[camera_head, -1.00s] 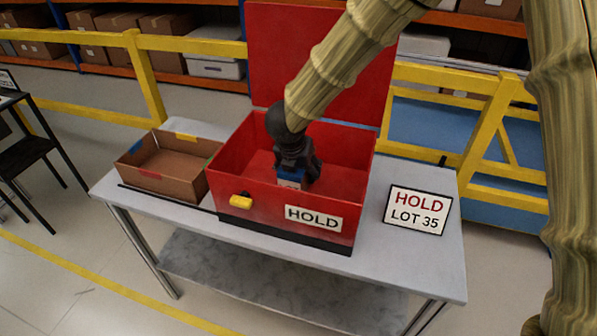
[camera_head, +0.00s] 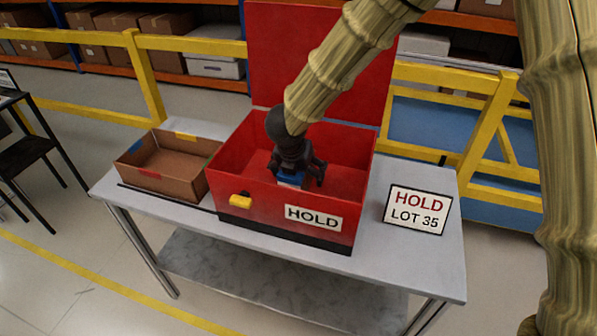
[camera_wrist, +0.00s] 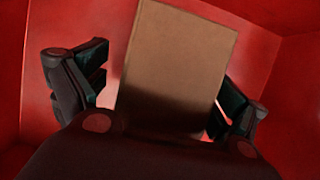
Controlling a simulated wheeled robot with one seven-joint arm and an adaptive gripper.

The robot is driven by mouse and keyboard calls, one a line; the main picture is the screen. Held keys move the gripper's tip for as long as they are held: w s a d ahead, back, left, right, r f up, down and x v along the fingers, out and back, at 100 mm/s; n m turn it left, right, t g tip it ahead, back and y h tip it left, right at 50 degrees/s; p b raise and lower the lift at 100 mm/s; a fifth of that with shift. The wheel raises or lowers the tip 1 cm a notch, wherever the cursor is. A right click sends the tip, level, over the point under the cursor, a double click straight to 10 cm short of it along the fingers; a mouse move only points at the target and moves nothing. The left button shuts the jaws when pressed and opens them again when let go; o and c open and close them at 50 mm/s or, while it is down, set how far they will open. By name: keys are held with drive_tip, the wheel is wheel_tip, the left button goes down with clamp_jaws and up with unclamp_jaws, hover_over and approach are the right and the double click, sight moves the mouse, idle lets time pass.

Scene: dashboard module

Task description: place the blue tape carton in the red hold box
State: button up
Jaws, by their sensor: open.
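The red hold box (camera_head: 240,165) stands on the table with its lid raised at the back and a HOLD label on its front. My gripper (camera_head: 297,176) is inside the box, pointing down, with its fingers spread. The blue tape carton (camera_head: 289,180) is under and between the fingers inside the box, mostly hidden by the gripper and the front wall. In the wrist view a plain brown face of the carton (camera_wrist: 178,60) shows between the open fingers (camera_wrist: 165,98), with a gap visible on the left side. Its contact with the box floor is hidden.
A shallow open brown tray (camera_head: 165,184) stands left of the box and looks empty. A HOLD LOT 35 sign (camera_head: 417,210) stands on the table (camera_head: 390,262) to the right. Yellow rails (camera_head: 150,85) run behind. The box walls surround my gripper closely.

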drive_tip(key=v, duration=1.2)
drive_tip(key=shift+b, duration=0.3)
idle(0.6)
